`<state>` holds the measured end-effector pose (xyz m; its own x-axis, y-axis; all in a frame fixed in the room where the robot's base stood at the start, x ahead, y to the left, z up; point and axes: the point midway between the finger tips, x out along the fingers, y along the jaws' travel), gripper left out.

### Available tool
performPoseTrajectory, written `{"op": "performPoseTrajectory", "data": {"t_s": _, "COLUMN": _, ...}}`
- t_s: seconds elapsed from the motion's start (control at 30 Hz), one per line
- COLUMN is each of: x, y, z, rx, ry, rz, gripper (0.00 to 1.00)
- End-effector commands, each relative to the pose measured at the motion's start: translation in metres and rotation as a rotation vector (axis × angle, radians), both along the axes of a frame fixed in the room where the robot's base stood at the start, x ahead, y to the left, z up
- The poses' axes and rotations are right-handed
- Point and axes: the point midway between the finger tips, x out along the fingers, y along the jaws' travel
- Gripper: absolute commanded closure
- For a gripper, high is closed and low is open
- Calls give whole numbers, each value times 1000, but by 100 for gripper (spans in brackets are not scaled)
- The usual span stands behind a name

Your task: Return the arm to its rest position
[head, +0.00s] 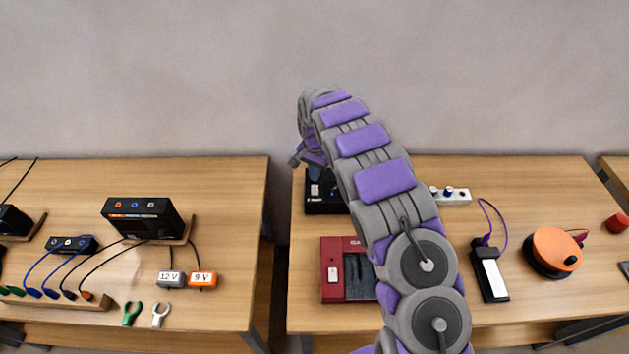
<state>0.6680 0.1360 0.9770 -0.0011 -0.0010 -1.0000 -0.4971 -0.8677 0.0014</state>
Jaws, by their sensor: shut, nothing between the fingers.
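My arm (385,181) rises from the bottom of the head view, leans up and to the left, and bends over at its top. My gripper (296,160) hangs at the far end, small and partly hidden behind the bent arm, above the back left part of the right table (540,190). It is shut and holds nothing. The arm covers parts of a black box (318,205) and a red case (332,262) on that table.
A power strip (458,195), a black device with a white panel (490,275) and an orange reel (556,250) lie right of my arm. The left table (230,190) holds a black unit (142,222), cables and adapters. A gap separates the tables.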

Motion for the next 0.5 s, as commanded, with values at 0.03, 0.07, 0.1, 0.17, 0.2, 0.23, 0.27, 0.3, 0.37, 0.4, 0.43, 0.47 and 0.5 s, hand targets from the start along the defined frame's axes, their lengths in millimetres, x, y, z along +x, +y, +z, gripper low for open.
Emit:
{"op": "performPoseTrajectory", "data": {"t_s": 0.03, "x": 0, "y": 0, "z": 0, "rx": 0, "ry": 0, "rz": 0, "gripper": 100}}
{"op": "performPoseTrajectory", "data": {"t_s": 0.07, "x": 0, "y": 0, "z": 0, "rx": 0, "ry": 0, "rz": 0, "gripper": 100}}
{"op": "performPoseTrajectory", "data": {"t_s": 0.1, "x": 0, "y": 0, "z": 0, "rx": 0, "ry": 0, "rz": 0, "gripper": 100}}
{"op": "performPoseTrajectory", "data": {"t_s": 0.17, "x": 0, "y": 0, "z": 0, "rx": 0, "ry": 0, "rz": 0, "gripper": 100}}
{"op": "performPoseTrajectory", "data": {"t_s": 0.2, "x": 0, "y": 0, "z": 0, "rx": 0, "ry": 0, "rz": 0, "gripper": 100}}
{"op": "performPoseTrajectory", "data": {"t_s": 0.23, "x": 0, "y": -1, "z": 1, "rx": -1, "ry": 0, "rz": 0, "gripper": 100}}
{"op": "performPoseTrajectory", "data": {"t_s": 0.27, "x": -1, "y": -2, "z": 3, "rx": -3, "ry": -1, "rz": 1, "gripper": 100}}
{"op": "performPoseTrajectory", "data": {"t_s": 0.3, "x": -2, "y": -4, "z": 6, "rx": -6, "ry": -1, "rz": 2, "gripper": 100}}
{"op": "performPoseTrajectory", "data": {"t_s": 0.37, "x": -6, "y": -10, "z": 13, "rx": -15, "ry": 0, "rz": 5, "gripper": 100}}
{"op": "performPoseTrajectory", "data": {"t_s": 0.4, "x": -9, "y": -15, "z": 18, "rx": -22, "ry": 2, "rz": 7, "gripper": 100}}
{"op": "performPoseTrajectory", "data": {"t_s": 0.43, "x": -12, "y": -19, "z": 24, "rx": -27, "ry": 2, "rz": 9, "gripper": 100}}
{"op": "performPoseTrajectory", "data": {"t_s": 0.47, "x": -14, "y": -24, "z": 31, "rx": -33, "ry": 1, "rz": 12, "gripper": 100}}
{"op": "performPoseTrajectory", "data": {"t_s": 0.5, "x": -19, "y": -31, "z": 40, "rx": -42, "ry": 0, "rz": 16, "gripper": 100}}
